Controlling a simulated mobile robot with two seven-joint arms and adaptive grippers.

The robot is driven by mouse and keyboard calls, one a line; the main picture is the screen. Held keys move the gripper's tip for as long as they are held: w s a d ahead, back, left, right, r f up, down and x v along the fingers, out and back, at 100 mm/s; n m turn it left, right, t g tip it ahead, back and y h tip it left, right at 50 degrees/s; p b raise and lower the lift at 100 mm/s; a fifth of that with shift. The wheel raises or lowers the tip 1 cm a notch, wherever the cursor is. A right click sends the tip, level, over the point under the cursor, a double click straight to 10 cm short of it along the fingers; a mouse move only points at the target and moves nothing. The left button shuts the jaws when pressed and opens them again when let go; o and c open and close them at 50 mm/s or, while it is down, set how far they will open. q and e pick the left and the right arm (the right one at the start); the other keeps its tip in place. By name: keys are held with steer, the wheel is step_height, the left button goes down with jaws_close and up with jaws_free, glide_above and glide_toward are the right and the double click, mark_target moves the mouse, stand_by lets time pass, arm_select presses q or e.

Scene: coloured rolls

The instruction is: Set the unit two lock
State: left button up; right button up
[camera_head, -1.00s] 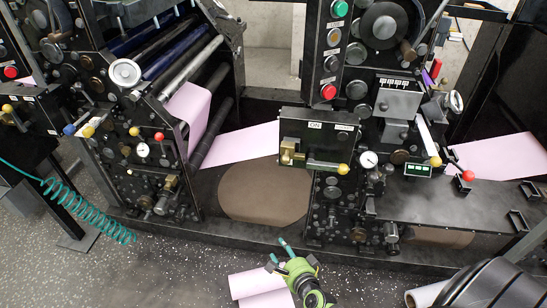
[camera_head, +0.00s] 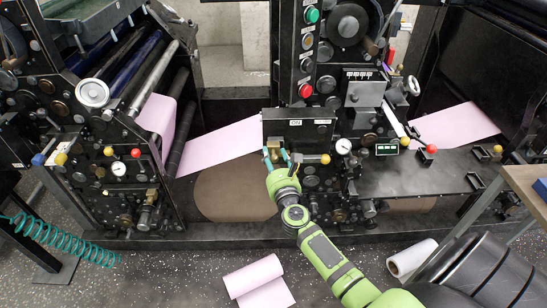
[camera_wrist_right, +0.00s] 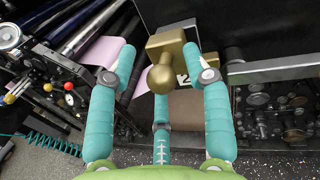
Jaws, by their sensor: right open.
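A brass lock (camera_head: 275,145) with a round knob sits on the front of a black box on the right-hand press unit. In the right wrist view the brass lock (camera_wrist_right: 164,70) is a block with a ball-shaped knob pointing at me, and a white 2 shows partly behind it. My right gripper (camera_head: 276,155) has its teal fingers apart. My left gripper is out of view.
A lever with a yellow knob (camera_head: 325,159) is just right of the lock. Pink web (camera_head: 220,145) runs at the left. A pink roll (camera_head: 254,276) and a white roll (camera_head: 411,258) lie on the floor.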

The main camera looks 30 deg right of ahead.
steer(key=shift+w+d, duration=0.1)
jaws_close()
steer(key=s+d, duration=0.1)
steer(key=d, duration=0.2)
steer(key=s+d, duration=0.1)
steer(key=shift+s+d+r, duration=0.1)
steer(key=shift+s+d, duration=0.25)
jaws_free()
steer(key=shift+d, duration=0.1)
steer(key=v, duration=1.2)
